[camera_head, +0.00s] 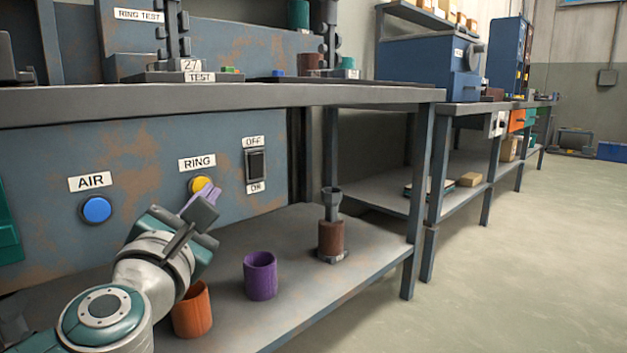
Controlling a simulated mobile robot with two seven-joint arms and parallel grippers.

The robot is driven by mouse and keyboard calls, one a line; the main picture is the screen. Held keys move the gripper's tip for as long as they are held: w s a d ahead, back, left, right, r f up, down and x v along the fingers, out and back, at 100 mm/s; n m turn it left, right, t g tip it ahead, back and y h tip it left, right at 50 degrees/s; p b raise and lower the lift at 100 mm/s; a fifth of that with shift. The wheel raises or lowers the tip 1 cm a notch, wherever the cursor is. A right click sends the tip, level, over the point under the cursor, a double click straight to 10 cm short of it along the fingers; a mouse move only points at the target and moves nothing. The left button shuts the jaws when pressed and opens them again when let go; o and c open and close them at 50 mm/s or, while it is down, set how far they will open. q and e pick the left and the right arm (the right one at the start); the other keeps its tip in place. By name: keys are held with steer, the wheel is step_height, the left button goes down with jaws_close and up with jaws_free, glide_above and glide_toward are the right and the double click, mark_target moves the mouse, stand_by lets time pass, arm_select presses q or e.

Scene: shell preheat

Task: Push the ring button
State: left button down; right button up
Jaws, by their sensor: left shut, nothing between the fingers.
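The yellow ring button (201,184) sits on the blue-grey panel under the bench top, just below the "RING" label (197,164). My left gripper (211,192) is shut and empty, with its fingertips at the lower right of the button in the picture. The fingers cover part of the button's lower edge. I cannot tell whether they touch it. My left arm reaches up from the bottom left. My right gripper is not in view.
A blue "AIR" button (96,210) is left of the ring button, and an OFF/ON switch (255,165) is to its right. On the lower shelf (300,305) stand an orange cup (193,312), a purple cup (260,276) and a brown cylinder (331,239).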

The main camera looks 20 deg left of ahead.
arm_select(q)
steer(key=shift+s+d, duration=0.15)
steer(key=shift+d, duration=0.1)
steer(key=shift+s+d+p, duration=0.1)
steer(key=shift+s+d, duration=0.2)
steer(key=shift+d, duration=0.45)
steer(key=shift+s+d+p, duration=0.15)
steer(key=shift+s+d, duration=0.2)
steer(key=shift+d, duration=0.45)
steer(key=shift+s+d+p, duration=0.1)
steer(key=shift+s+d, duration=0.2)
steer(key=shift+d, duration=0.45)
